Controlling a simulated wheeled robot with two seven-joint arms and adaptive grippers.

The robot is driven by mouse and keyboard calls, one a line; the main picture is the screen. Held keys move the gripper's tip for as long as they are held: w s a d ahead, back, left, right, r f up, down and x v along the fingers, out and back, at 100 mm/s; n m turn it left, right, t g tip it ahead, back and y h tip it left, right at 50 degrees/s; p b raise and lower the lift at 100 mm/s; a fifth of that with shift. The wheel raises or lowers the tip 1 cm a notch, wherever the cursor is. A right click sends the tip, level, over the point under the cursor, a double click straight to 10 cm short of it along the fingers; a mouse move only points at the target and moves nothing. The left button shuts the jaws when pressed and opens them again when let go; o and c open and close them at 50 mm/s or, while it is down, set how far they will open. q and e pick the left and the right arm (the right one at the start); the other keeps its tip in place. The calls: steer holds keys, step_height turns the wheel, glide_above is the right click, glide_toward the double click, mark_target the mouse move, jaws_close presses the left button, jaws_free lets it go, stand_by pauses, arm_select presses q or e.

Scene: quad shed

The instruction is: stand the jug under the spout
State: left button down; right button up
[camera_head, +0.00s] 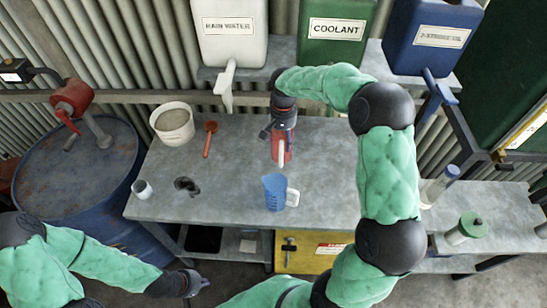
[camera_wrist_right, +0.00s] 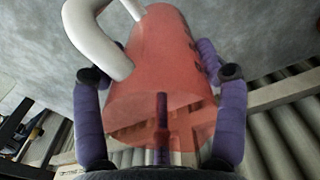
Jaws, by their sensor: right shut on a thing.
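My right gripper (camera_head: 283,122) is shut on a translucent red jug (camera_head: 275,148) with a white handle, at the back middle of the bench. In the right wrist view the red jug (camera_wrist_right: 158,60) sits between the purple fingers (camera_wrist_right: 160,115). Whether its base touches the bench is unclear. A translucent blue jug (camera_head: 273,192) with a white handle stands near the bench's front edge. A white spout (camera_head: 226,84) hangs from the RAIN WATER tank (camera_head: 230,42). A blue spout (camera_head: 436,88) hangs from the blue tank (camera_head: 428,48). The COOLANT tank's spout is not visible behind my arm. My left gripper (camera_head: 196,283) is low at left.
The grey bench (camera_head: 225,200) holds a white bucket (camera_head: 172,124), a red scoop (camera_head: 209,138), a small white cup (camera_head: 142,189) and a dark item (camera_head: 186,185). A blue drum (camera_head: 75,180) stands left. A green-lidded jar (camera_head: 466,228) is at right. The green COOLANT tank (camera_head: 336,45) is above.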

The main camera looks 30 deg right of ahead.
steer(key=f, duration=1)
steer(key=shift+w+f, duration=0.2)
steer(key=shift+f, duration=0.2)
steer(key=shift+f+b, duration=0.15)
steer(key=shift+b, duration=0.2)
steer(key=o, duration=1.2)
